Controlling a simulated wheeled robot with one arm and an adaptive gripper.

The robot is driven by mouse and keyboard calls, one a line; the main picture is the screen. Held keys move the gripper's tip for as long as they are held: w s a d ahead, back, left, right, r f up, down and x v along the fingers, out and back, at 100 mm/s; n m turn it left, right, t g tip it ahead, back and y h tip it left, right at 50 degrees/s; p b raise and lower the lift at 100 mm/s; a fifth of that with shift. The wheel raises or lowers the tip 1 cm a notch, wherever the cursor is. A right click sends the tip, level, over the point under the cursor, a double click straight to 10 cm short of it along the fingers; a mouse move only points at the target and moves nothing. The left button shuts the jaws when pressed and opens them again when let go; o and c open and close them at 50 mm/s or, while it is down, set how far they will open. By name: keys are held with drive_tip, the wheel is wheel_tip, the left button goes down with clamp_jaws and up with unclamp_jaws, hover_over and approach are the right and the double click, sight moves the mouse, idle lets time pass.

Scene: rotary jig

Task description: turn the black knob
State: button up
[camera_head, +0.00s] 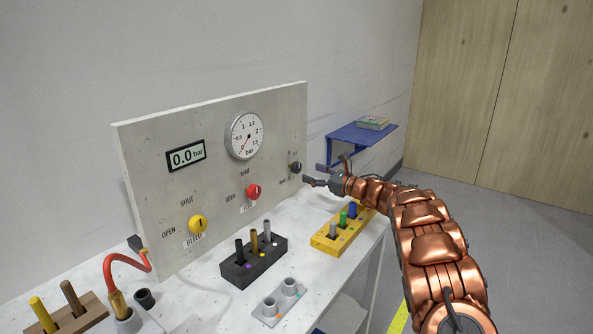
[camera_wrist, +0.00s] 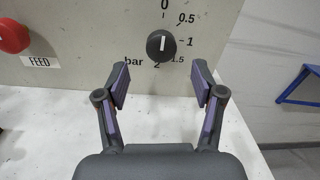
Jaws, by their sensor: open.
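The black knob (camera_wrist: 161,46) is on the panel, with a white pointer line that stands upright and scale marks 0, 0.5, 1, 1.5 and 2 around it. In the head view the black knob (camera_head: 295,168) is at the panel's right end. My gripper (camera_wrist: 160,85) is open and empty, its two fingers apart on either side below the knob in the wrist view. In the head view my gripper (camera_head: 313,174) points at the knob from the right, with a small gap between them. The grey panel (camera_head: 140,150) stands upright on the white table.
A red FEED knob (camera_head: 253,191) and a yellow BLEED knob (camera_head: 197,224) sit left on the panel, with a gauge (camera_head: 244,136) and a display reading 0.0 bar (camera_head: 186,156). A yellow block (camera_head: 325,243) with pegs and a black block (camera_head: 240,275) with pegs stand in front.

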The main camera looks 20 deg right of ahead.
sight(299, 168)
drive_tip(key=shift+p+x, duration=1.1)
drive_tip(key=shift+x, duration=2.2)
drive_tip(key=shift+w+a, duration=0.2)
drive_tip(key=shift+w, duration=0.35)
drive_tip(key=c, duration=1.2)
drive_tip(key=shift+o, duration=0.2)
